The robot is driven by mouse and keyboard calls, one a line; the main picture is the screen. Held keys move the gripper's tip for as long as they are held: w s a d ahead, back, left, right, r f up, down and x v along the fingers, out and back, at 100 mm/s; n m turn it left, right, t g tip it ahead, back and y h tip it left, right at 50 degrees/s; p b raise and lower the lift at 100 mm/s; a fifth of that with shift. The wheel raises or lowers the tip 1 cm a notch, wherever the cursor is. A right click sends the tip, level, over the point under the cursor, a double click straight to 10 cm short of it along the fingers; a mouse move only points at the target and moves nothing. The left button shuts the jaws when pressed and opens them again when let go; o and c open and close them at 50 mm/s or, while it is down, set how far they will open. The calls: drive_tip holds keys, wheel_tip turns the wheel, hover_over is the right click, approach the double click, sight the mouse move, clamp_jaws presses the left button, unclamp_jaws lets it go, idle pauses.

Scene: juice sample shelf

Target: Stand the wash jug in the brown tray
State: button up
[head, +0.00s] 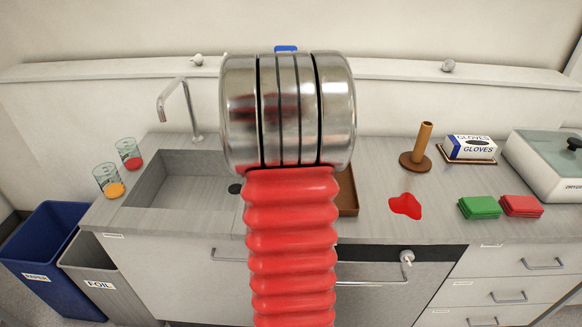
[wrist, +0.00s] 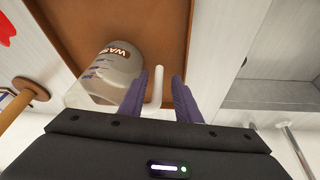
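The wash jug (wrist: 108,70), clear with a brown label reading "WAS", shows in the wrist view over the tray's floor, seemingly upright. I cannot see clearly whether its base touches the tray. Its white handle (wrist: 157,86) lies between the two purple fingers of my gripper (wrist: 160,92). The fingers are apart, with a gap showing beside the handle. The brown tray (wrist: 160,30) fills the upper middle of the wrist view. In the head view only the tray's right part (head: 348,196) shows; my arm hides the jug and my gripper.
The sink (head: 185,180) is left of the tray. Two beakers (head: 108,181) stand at the counter's left end. A brown peg stand (head: 416,158), a red spill (head: 405,206), green cloths (head: 479,207), red cloths (head: 521,206) and a glove box (head: 469,147) are to the right.

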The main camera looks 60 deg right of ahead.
drive_tip(key=v, duration=0.9)
drive_tip(key=shift+r, duration=0.3)
drive_tip(key=shift+w+a, duration=0.1)
drive_tip(key=w+a+r+n+t, duration=0.1)
drive_tip(key=w+a+n, duration=0.1)
drive_tip(key=a, duration=0.7)
drive_tip(key=w+a+r+n+t+y, duration=0.1)
drive_tip(key=w+a+n, duration=0.15)
drive_tip(key=a, duration=0.65)
drive_tip(key=w+a+r+n+t, duration=0.1)
drive_tip(key=w+a+r+n, duration=0.15)
drive_tip(key=a, duration=0.55)
drive_tip(key=s+a+f+n+t+y, duration=0.1)
drive_tip(key=s+a+n, duration=0.3)
drive_tip(key=a, duration=0.6)
drive_tip(key=s+a+f+n+y, duration=0.2)
drive_tip(key=s+a+n, duration=0.1)
drive_tip(key=a, duration=0.8)
drive_tip(key=shift+s+f+n+t+y, duration=0.3)
drive_tip(key=shift+s+f+n+t, duration=0.05)
drive_tip(key=shift+s+n+t, duration=0.1)
